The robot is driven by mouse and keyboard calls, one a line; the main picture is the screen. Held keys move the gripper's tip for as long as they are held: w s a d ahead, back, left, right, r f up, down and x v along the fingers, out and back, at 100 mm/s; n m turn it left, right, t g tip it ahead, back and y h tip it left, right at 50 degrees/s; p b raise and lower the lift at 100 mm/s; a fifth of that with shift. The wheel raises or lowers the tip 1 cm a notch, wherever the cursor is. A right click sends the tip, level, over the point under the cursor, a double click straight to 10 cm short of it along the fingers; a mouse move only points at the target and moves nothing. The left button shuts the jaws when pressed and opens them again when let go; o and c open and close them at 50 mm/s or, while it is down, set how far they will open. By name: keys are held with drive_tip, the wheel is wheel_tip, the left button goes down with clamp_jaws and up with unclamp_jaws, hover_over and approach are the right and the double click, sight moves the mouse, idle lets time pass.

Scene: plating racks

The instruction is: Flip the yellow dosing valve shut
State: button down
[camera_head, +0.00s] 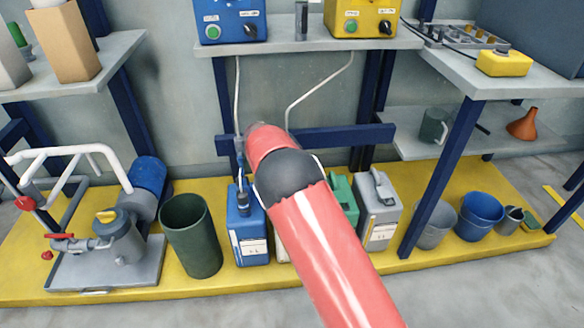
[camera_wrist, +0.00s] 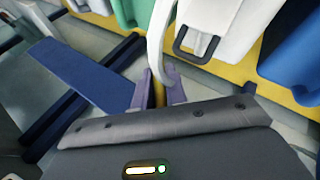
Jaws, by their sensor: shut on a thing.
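In the wrist view my gripper (camera_wrist: 159,90) has its two purple fingers closed around a narrow yellow piece, which I take for the yellow dosing valve (camera_wrist: 159,97). Only a thin strip of it shows between the fingers. A white hose (camera_wrist: 157,50) comes down right beside the fingers. I cannot tell which way the valve's lever points. In the head view my red arm hides the gripper and the valve. There the yellow dosing pump box (camera_head: 361,17) stands on the shelf, with a white hose (camera_head: 318,86) running down behind my arm.
A blue pump box (camera_head: 230,20) shares the shelf (camera_head: 290,46). Below stand a blue canister (camera_head: 247,228), a green canister (camera_head: 344,197), a grey canister (camera_head: 377,210) and a dark green bin (camera_head: 190,238). A blue crossbar (camera_head: 345,136) and posts surround my arm.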

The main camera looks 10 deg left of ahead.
drive_tip(key=h+b, duration=0.1)
drive_tip(key=h, duration=0.1)
drive_tip(key=n+t+h+b, duration=0.1)
drive_tip(key=t+h+b, duration=0.1)
drive_tip(key=h, duration=0.1)
drive_tip(key=shift+w+d+r+n+h+b, duration=0.1)
drive_tip(key=shift+d+r+n+h+b, duration=0.2)
drive_tip(key=shift+r+b, duration=0.05)
drive_tip(key=shift+d+r+n+t+h+b, duration=0.1)
drive_tip(key=shift+r+n+t+h+b, duration=0.2)
drive_tip(key=shift+t+h+b, duration=0.4)
drive_tip(key=shift+d+r+n+t+h+b, duration=0.1)
drive_tip(key=shift+r+n+t+h+b, duration=0.25)
drive_tip(key=shift+h, duration=0.65)
drive_tip(key=c, duration=1.4)
unclamp_jaws()
drive_tip(key=shift+c, duration=0.2)
drive_tip(key=shift+a, duration=0.15)
drive_tip(key=v, duration=0.7)
